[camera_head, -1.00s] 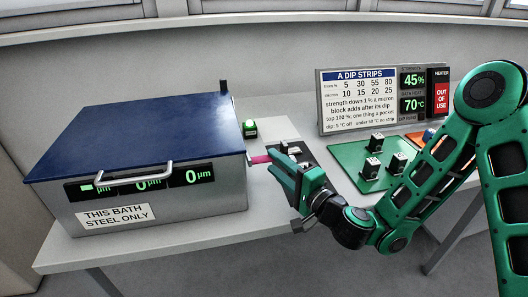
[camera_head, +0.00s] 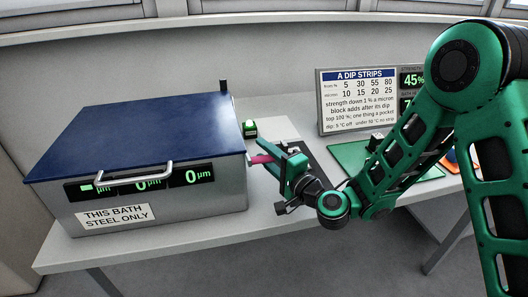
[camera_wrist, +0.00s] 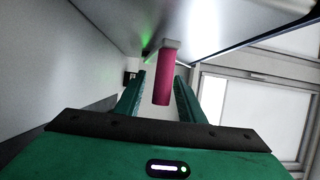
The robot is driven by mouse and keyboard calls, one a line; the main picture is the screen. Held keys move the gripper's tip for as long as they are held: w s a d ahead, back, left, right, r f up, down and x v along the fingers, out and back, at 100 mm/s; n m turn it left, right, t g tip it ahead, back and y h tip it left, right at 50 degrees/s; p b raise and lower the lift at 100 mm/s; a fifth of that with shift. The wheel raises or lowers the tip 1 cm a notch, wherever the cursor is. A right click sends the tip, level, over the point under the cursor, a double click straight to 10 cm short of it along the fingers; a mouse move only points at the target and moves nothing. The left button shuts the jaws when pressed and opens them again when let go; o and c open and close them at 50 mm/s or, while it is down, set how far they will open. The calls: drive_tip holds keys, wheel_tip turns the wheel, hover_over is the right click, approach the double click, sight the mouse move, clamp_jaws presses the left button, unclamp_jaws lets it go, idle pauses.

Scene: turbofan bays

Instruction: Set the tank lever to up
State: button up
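The tank (camera_head: 130,165) is a grey box with a closed blue lid, a front handle and green readouts. Its lever is a magenta grip (camera_head: 261,159) sticking out from the tank's right side. In the wrist view the magenta grip (camera_wrist: 162,86) extends from a small pale mount on the tank wall toward my palm. My gripper (camera_head: 274,162) is at the tank's right side. In the wrist view my gripper (camera_wrist: 160,80) is open, one finger on each side of the lever, with gaps visible. Finger contact is not seen.
A small green-lit button box (camera_head: 249,129) stands behind the lever, near the tank. A dip strips sign (camera_head: 357,101) stands at the back right. A green mat (camera_head: 349,153) lies partly behind my arm. The table front right of the tank is clear.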

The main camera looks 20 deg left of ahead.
drive_tip(key=shift+w+a+r, duration=0.1)
drive_tip(key=shift+w+a, duration=0.25)
drive_tip(key=shift+a, duration=0.05)
clamp_jaws()
drive_tip(key=shift+d, duration=0.15)
